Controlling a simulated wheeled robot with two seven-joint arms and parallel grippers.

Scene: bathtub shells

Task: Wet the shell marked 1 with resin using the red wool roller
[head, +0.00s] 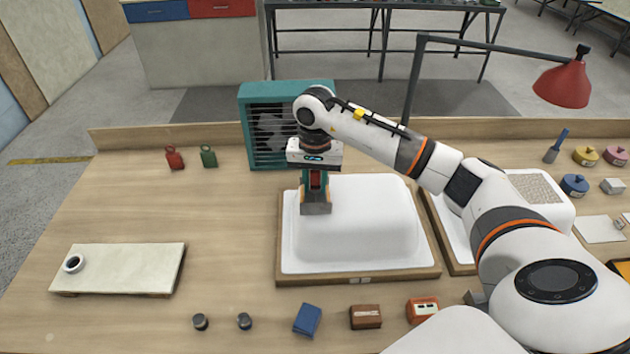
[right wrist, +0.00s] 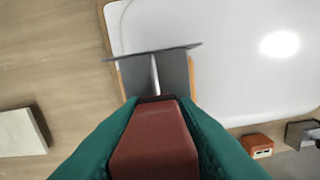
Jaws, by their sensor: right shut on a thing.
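My right gripper (head: 315,185) is shut on a tool with a red-brown handle (right wrist: 155,140) and a grey flat head (head: 316,209). No wool shows on the part I can see. The tool points down over the left part of a white shell (head: 365,215) in a wooden frame; I cannot tell whether it touches. The frame's front has a small tag (head: 358,281), too small to read. A second white shell (head: 555,195) stands to the right, partly behind my arm, with a textured patch on top. My left gripper is out of view.
A teal fan box (head: 258,125) stands behind the shell. A red lamp (head: 563,84) overhangs at right. A pale board (head: 125,268) with a white ring lies at left. Blue, brown and orange blocks line the front. The table between board and shell is clear.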

